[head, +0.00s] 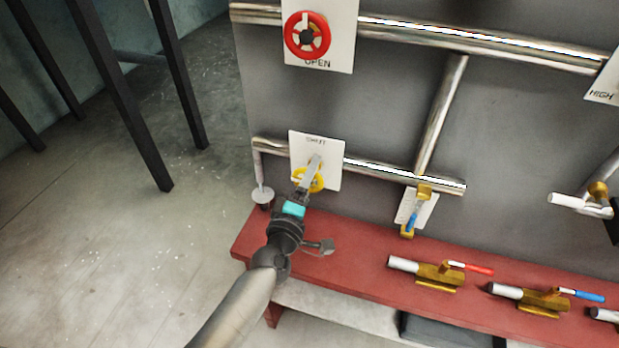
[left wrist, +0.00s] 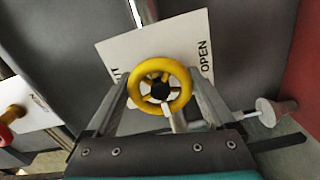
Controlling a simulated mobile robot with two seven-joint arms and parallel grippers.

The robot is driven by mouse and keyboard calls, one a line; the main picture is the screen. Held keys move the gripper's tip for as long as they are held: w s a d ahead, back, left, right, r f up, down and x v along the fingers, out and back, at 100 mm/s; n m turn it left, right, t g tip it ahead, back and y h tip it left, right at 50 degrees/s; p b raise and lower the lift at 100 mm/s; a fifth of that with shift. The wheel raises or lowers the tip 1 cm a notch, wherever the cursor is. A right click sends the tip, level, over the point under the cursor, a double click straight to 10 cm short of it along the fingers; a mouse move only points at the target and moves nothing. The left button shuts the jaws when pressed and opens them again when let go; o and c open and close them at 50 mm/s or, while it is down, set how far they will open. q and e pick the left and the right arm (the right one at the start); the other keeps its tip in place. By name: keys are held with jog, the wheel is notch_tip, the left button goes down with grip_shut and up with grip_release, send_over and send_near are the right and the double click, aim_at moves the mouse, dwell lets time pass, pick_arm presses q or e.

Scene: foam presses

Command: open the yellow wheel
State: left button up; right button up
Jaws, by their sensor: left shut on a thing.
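The yellow wheel (head: 318,184) sits low on the grey panel in front of a white plate (head: 328,168) marked SHUT at its top. My left gripper (head: 312,168) reaches it from below and hides part of it in the head view. In the left wrist view the yellow wheel (left wrist: 183,84) lies between the two fingers of my left gripper (left wrist: 161,88), shut on its rim. The plate (left wrist: 118,53) there reads OPEN on the right; the word on the left is partly hidden. A pale mark shows at the wheel's lower rim. My right gripper is out of view.
A red wheel (head: 324,46) with an OPEN plate is above. A steel pipe (head: 380,174) runs beside the yellow wheel; a blue-handled valve (head: 412,215) hangs right of it. Several brass valves lie on the red bench (head: 345,262). The floor at left is clear beside dark legs.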

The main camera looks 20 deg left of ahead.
pick_arm(q)
jog(key=o, duration=1.1)
jog(key=s, duration=1.5)
jog(key=shift+s+a, duration=0.15)
jog(key=shift+a, duration=0.05)
jog(key=s+f+m+g+h+b, duration=0.15)
jog(key=s+f+m+g, duration=0.3)
jog(key=f, duration=1.05)
jog(key=s+f+m+g+b, duration=0.25)
jog(key=s+f+m, duration=0.2)
jog(key=f, duration=1.05)
jog(key=s+a+f+m+g+b, duration=0.1)
jog(key=s+f+m+g, duration=0.2)
jog(key=s+f, duration=0.3)
jog(key=s+a+f+m+g+y+b, duration=0.1)
jog(key=s+a+f+m+g, duration=0.1)
jog(key=s+f, duration=0.4)
jog(key=s+a+f+m+g+y+b, duration=0.1)
jog(key=s+f+m+g, duration=0.2)
jog(key=s, duration=0.7)
notch_tip(320, 180, down, 3)
jog(key=shift+s+a+f+m+g, duration=0.15)
jog(key=shift+m+g, duration=0.25)
jog(key=shift+g, duration=0.6)
